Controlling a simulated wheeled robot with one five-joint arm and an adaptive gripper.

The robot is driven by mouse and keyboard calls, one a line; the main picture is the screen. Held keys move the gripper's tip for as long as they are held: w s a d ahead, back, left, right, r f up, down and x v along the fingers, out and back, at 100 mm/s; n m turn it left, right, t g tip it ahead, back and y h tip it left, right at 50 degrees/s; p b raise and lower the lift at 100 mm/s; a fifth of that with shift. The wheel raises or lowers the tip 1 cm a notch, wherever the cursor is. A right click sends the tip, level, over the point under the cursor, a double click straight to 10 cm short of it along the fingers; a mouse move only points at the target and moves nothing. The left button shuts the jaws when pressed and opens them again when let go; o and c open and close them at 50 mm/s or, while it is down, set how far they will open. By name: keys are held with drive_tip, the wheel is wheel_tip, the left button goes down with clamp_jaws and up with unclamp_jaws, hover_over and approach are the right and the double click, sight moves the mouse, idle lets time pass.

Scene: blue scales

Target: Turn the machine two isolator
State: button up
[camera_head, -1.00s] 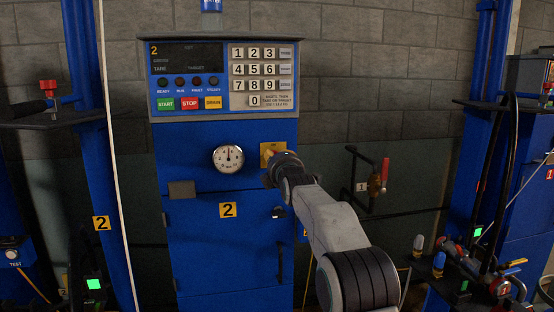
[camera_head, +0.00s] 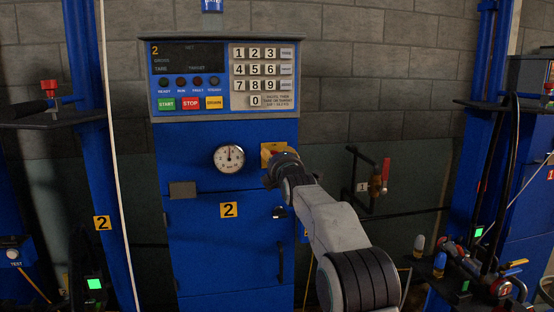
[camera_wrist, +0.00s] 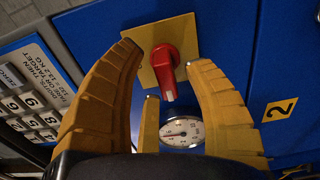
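The machine two isolator is a red rotary handle (camera_wrist: 165,72) on a yellow square plate (camera_wrist: 184,36), set on the blue cabinet front. In the head view, the yellow plate (camera_head: 268,149) shows to the right of the dial gauge, and my gripper mostly hides the handle. In the wrist view, my gripper (camera_wrist: 164,58) has its yellow fingers spread on both sides of the red handle, with gaps showing. The head view shows my gripper (camera_head: 275,170) right at the plate. I cannot tell whether any finger touches the handle.
A round gauge (camera_head: 229,158) is left of the plate, and a keypad panel (camera_head: 263,77) is above. A black door handle (camera_head: 281,262) is below. A red-handled valve (camera_head: 379,182) on a pipe is to the right. Blue posts stand on both sides.

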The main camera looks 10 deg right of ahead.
drive_tip(key=shift+s, duration=0.1)
idle(0.3)
drive_tip(key=shift+s, duration=5.9)
